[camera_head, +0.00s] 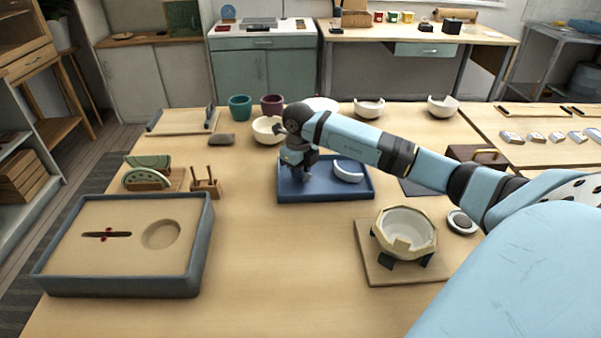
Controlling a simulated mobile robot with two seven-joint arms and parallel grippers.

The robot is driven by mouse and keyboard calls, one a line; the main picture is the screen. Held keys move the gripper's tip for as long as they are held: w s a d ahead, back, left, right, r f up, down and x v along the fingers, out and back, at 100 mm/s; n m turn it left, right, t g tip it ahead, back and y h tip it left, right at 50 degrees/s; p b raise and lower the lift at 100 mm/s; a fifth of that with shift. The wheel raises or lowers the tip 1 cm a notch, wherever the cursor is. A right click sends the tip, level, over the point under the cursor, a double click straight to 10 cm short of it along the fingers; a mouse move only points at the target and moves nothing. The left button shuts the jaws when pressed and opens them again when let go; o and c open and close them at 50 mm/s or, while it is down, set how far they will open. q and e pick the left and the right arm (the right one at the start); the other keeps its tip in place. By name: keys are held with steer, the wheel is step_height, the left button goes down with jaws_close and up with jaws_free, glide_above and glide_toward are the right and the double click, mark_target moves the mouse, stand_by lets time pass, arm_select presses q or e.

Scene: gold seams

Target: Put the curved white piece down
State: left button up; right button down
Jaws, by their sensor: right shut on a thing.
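A blue tray (345,193) lies in the middle of the table. My right gripper (304,176) points down into its left half and is shut. What lies between its fingers is hidden by the hand; I take it to be the curved white piece. Another curved white fragment (348,171) shows in the right half of the tray, to the right of the fingers. I cannot tell whether the held piece touches the tray floor. My left gripper is not in view.
A cream bowl (265,129) stands just behind the tray. A faceted holder with a white bowl (405,235) sits on a board at front right. A sand-filled tray (90,285) is at front left. The table between these two is clear.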

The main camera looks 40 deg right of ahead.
steer(key=shift+f, duration=0.2)
steer(key=c, duration=1.1)
jaws_free()
steer(key=shift+c, duration=0.2)
step_height(320, 180, up, 12)
steer(key=p, duration=0.1)
steer(key=shift+a+r+p, duration=0.15)
steer(key=shift+a+p, duration=0.1)
steer(key=shift+p, duration=0.1)
